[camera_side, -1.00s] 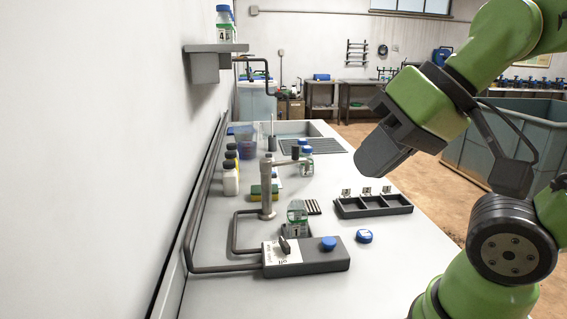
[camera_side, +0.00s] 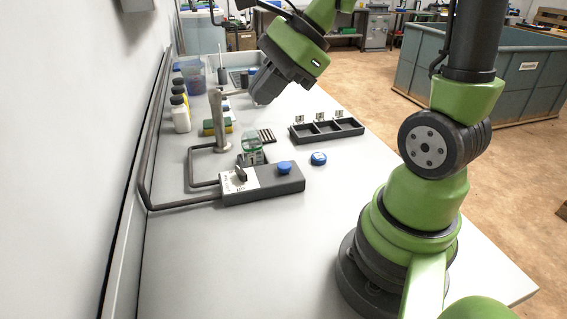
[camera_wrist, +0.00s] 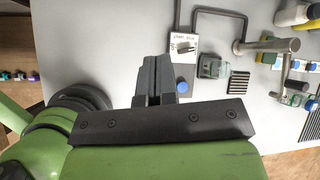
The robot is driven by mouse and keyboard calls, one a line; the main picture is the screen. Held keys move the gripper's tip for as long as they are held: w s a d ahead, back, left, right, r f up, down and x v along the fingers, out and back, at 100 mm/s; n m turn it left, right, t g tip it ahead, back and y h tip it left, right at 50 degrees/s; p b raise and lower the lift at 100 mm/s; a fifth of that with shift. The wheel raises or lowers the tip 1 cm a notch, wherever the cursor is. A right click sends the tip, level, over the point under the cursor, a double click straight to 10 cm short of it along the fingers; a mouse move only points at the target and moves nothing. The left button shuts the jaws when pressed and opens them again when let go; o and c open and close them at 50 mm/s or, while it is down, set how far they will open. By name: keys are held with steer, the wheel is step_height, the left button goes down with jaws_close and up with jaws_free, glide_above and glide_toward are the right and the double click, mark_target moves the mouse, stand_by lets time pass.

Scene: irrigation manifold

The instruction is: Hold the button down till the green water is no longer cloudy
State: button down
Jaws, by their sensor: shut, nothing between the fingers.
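The blue button (camera_side: 284,168) sits on the right part of a dark control box (camera_side: 263,186); it also shows in the wrist view (camera_wrist: 182,86), just right of my fingers. My gripper (camera_side: 259,101) is shut and empty, in the air above the bench, apart from the button. The wrist view shows its fingers together (camera_wrist: 155,62).
A loose blue cap (camera_side: 318,158) lies right of the box. A dark tray with compartments (camera_side: 326,131) stands behind it. Bottles (camera_side: 180,112) and a sponge (camera_side: 217,127) are along the wall at left. Pipes (camera_side: 150,150) run left of the box. The front bench is clear.

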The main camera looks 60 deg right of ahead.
steer(key=w+d+f+m+t, duration=0.1)
steer(key=w+d+f+m, duration=0.1)
steer(key=d+f+m, duration=0.4)
steer(key=m+t+h, duration=0.1)
steer(key=m, duration=1)
glide_above(286, 163)
step_height(286, 163, down, 3)
steer(key=shift+f, duration=0.2)
steer(key=shift+f, duration=4.4)
steer(key=shift+f, duration=0.4)
steer(key=shift+f, duration=0.55)
